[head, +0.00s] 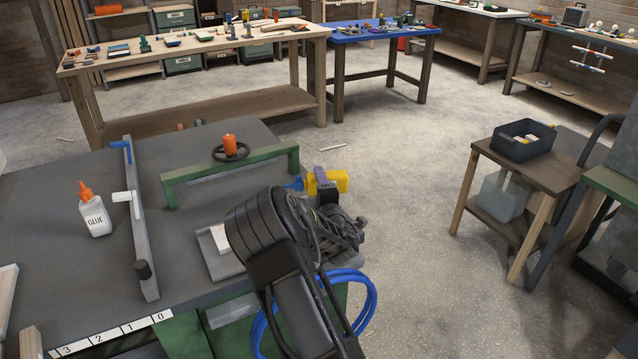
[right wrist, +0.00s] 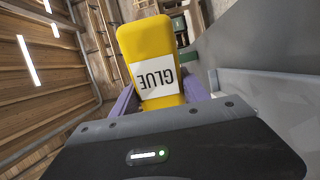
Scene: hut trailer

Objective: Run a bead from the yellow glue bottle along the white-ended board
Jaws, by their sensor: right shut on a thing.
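My right gripper (head: 327,187) is shut on the yellow glue bottle (head: 339,180), above the bench's right edge. The bottle lies roughly sideways, its blue nozzle (head: 294,184) pointing left. In the right wrist view the yellow bottle (right wrist: 148,45) sits between the purple fingers (right wrist: 160,100), its GLUE label upside down. A flat grey piece with a white part (head: 221,238) lies on the bench left of my right arm, which partly hides it. I cannot tell whether this is the white-ended board. A pale board (head: 7,292) is cut off at the left edge. My left gripper is not in view.
A white glue bottle with an orange cap (head: 96,214) stands on the dark bench (head: 60,250). A grey bar clamp (head: 142,225) and green frame (head: 230,170) stand on it. A handwheel with an orange item (head: 230,150) is behind. Blue hose (head: 368,310) hangs at the right corner.

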